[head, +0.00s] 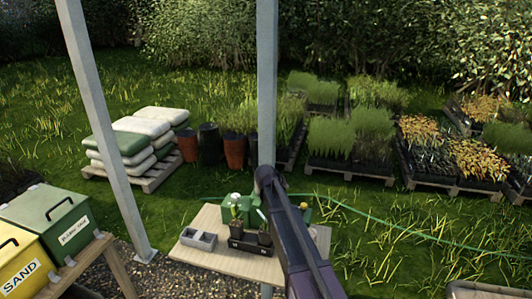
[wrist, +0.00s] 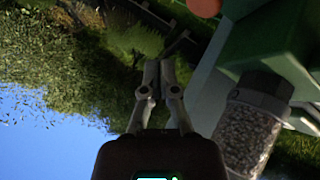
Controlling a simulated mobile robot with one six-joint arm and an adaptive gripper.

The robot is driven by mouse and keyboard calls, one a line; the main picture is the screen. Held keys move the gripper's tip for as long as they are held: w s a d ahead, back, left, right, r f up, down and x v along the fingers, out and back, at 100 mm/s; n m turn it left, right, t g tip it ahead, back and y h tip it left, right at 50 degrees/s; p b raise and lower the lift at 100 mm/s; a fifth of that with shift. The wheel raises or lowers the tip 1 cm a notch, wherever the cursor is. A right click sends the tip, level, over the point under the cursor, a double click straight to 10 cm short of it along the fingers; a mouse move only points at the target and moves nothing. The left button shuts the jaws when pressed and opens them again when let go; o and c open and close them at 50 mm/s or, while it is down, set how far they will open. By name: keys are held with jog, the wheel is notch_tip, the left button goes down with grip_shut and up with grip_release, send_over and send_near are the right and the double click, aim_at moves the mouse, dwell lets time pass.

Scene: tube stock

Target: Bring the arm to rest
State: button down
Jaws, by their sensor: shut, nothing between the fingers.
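My gripper (wrist: 163,62) is shut and empty in the wrist view, its two fingers close together. The wrist picture is upside down, with sky at the lower left and hedge and grass above it. In the head view my arm reaches out over the small wooden table, and the gripper itself is hidden behind the arm. A clear tube of grey granules (wrist: 246,132) hangs below a green body (wrist: 265,45) at the right of the wrist view, beside the fingers and apart from them.
The wooden table (head: 200,256) bears a grey block tray (head: 198,239), a black tray (head: 250,245) with small potted plants, and green things partly behind my arm. Metal posts (head: 267,100) (head: 100,120) stand near. Yellow and green bins (head: 22,265) (head: 45,215) are at left.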

jog(key=s+d+f+g+y, duration=0.1)
jog(key=s+f+g+y, duration=0.1)
jog(key=s, duration=0.9)
jog(key=s+d+f+m+g+y, duration=0.1)
jog(key=s+g, duration=0.1)
jog(key=s, duration=1)
jog(key=s+d+f+g+y, duration=0.1)
jog(key=s+f+g+y, duration=0.1)
jog(key=s, duration=0.9)
jog(key=shift+s+f+g+y, duration=0.3)
jog(key=shift+g, duration=0.3)
jog(key=shift+d, duration=0.1)
